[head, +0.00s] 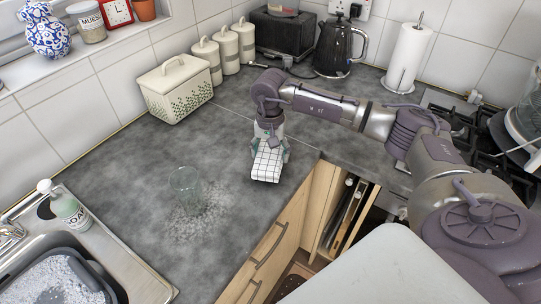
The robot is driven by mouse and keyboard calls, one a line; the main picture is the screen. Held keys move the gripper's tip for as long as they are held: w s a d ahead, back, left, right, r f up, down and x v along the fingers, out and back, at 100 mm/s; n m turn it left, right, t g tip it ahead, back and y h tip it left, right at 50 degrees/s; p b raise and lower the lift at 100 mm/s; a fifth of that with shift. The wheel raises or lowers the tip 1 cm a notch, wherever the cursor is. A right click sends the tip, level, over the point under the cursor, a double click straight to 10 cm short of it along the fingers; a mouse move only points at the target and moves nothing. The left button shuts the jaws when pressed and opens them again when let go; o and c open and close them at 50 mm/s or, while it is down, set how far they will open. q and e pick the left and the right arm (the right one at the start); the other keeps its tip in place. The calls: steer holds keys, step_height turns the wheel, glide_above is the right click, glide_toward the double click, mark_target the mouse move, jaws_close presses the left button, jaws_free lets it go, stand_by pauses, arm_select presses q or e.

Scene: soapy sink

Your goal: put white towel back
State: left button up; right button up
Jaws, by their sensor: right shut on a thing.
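A white towel with a dark grid pattern (267,166) is folded into a small rectangle near the front edge of the grey counter. My right gripper (270,150) is above it with its fingers down around its back part, shut on it. Whether the towel rests on the counter or hangs just above it is hard to tell. My left gripper is not in view.
A clear glass (186,184) stands on a wet, speckled patch left of the towel. A sink with a tub of suds (50,280) and a soap bottle (65,204) is at lower left. A bread bin (176,88), canisters (207,58), kettle (333,48) and paper roll (408,55) stand behind. An open cupboard (345,215) is below.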

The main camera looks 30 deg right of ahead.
step_height(320, 180, down, 2)
steer(key=shift+f+p, duration=0.1)
steer(key=shift+p, duration=0.2)
steer(key=shift+f, duration=0.2)
steer(key=o, duration=0.7)
steer(key=shift+b, duration=0.3)
steer(key=shift+c, duration=0.2)
steer(key=o, duration=0.4)
steer(key=shift+r, duration=0.1)
